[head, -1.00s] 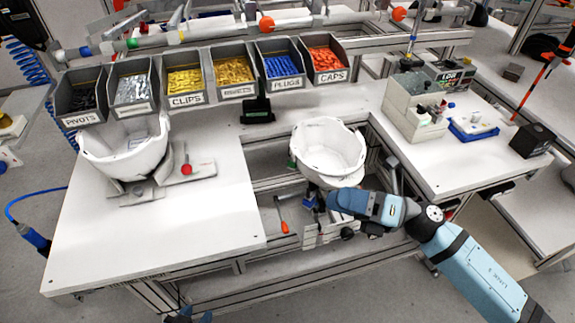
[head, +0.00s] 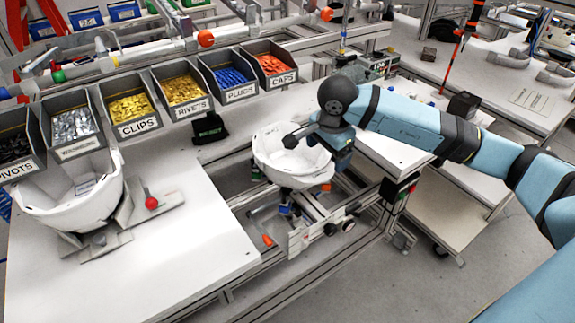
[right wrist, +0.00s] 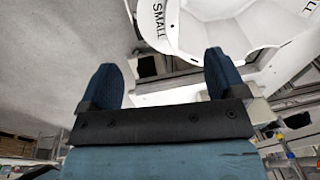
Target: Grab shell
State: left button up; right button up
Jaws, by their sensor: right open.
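A white helmet shell (head: 275,162) sits open side up on a fixture in the gap between the benches. My right gripper (head: 297,137) is at the shell's right rim, with a dark finger reaching over the opening. In the right wrist view the gripper (right wrist: 162,80) is open with nothing between its fingers. The shell (right wrist: 215,35), with the word SMALL inside, lies beyond the fingertips there. Whether a finger touches the rim, I cannot tell. A second white shell (head: 75,205) rests on a stand on the left bench. My left gripper is out of view.
Labelled bins of clips (head: 133,112), rivets (head: 182,92), plugs (head: 231,76) and caps (head: 272,65) line the back. The left white bench top (head: 180,240) is mostly clear. A fixture with a metal rail (head: 315,228) lies below the middle shell.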

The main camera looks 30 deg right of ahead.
aim_at(322, 173)
jog(key=f, duration=0.3)
jog(key=w+f+p, duration=0.1)
jog(key=f, duration=0.5)
jog(key=shift+w+d+f, duration=0.15)
jog(key=shift+w, duration=0.15)
jog(key=shift+c, duration=0.2)
jog(key=c, duration=1.5)
